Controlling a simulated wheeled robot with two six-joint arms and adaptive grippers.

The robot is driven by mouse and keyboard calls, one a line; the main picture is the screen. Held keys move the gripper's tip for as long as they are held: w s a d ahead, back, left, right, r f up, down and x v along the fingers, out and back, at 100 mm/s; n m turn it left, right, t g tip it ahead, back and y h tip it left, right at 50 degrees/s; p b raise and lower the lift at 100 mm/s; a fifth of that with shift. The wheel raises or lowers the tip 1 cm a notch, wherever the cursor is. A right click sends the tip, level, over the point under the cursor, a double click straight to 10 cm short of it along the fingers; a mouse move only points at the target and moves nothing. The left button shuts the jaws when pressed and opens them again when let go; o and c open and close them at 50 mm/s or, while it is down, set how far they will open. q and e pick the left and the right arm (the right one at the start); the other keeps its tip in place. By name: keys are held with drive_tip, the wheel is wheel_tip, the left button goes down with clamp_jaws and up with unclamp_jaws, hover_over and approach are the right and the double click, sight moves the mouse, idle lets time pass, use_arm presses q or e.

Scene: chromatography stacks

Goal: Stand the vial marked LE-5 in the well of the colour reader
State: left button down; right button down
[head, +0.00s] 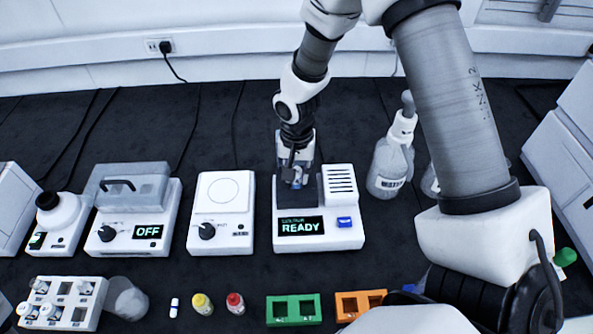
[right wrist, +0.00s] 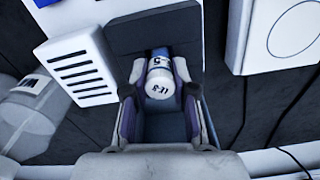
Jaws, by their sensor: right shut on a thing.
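The colour reader (head: 345,235) is a white box with a green READY display, a blue button and a dark well block. The same reader shows in the right wrist view (right wrist: 84,70). My right gripper (head: 297,178) points down over the dark block. In the right wrist view the gripper (right wrist: 160,92) is shut on a vial (right wrist: 160,80) with a white top. Its small upside-down marking seems to read LE-5. The vial is between the fingers, over the dark part of the reader. How deep its base sits is hidden. My left gripper is not in view.
A white device with a dial (head: 222,215) stands left of the reader, and a unit showing OFF (head: 140,235) farther left. A wash bottle (head: 390,165) is close on the right. In front are a vial rack (head: 62,303), loose vials, a green holder (head: 293,309) and an orange holder (head: 360,304).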

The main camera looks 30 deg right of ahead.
drive_tip(key=shift+f, duration=0.2)
drive_tip(key=shift+f+b, duration=0.45)
drive_tip(key=shift+f, duration=0.1)
drive_tip(key=c, duration=0.9)
unclamp_jaws()
drive_tip(key=shift+o, duration=0.6)
drive_tip(key=o, duration=0.3)
drive_tip(key=shift+r, duration=0.15)
